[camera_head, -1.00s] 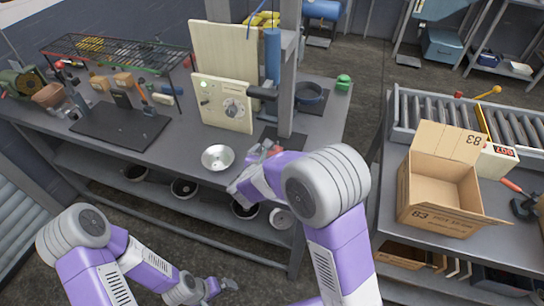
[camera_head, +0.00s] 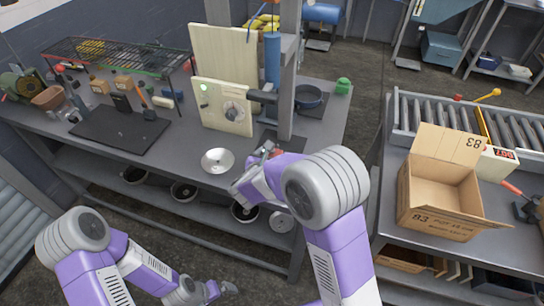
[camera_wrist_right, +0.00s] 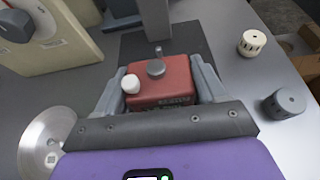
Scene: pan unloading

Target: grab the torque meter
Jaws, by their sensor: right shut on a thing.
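A red boxy device, which looks like the torque meter (camera_wrist_right: 163,83), has a grey knob on top and a white button at its left. My right gripper (camera_wrist_right: 160,76) is shut on it, one finger against each side. In the head view, my right gripper (camera_head: 262,160) is at the bench's front right, and only a little of the red device shows past it. I cannot tell whether the device touches the bench. My left gripper (camera_head: 215,290) hangs low in front of the bench, too small to read its jaws.
Behind is a beige panel with a dial (camera_head: 222,107), beside a grey post (camera_head: 289,80). Two knobs, white (camera_wrist_right: 252,43) and grey (camera_wrist_right: 284,103), stand right of the red device. A cardboard box (camera_head: 440,190) is on the right table.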

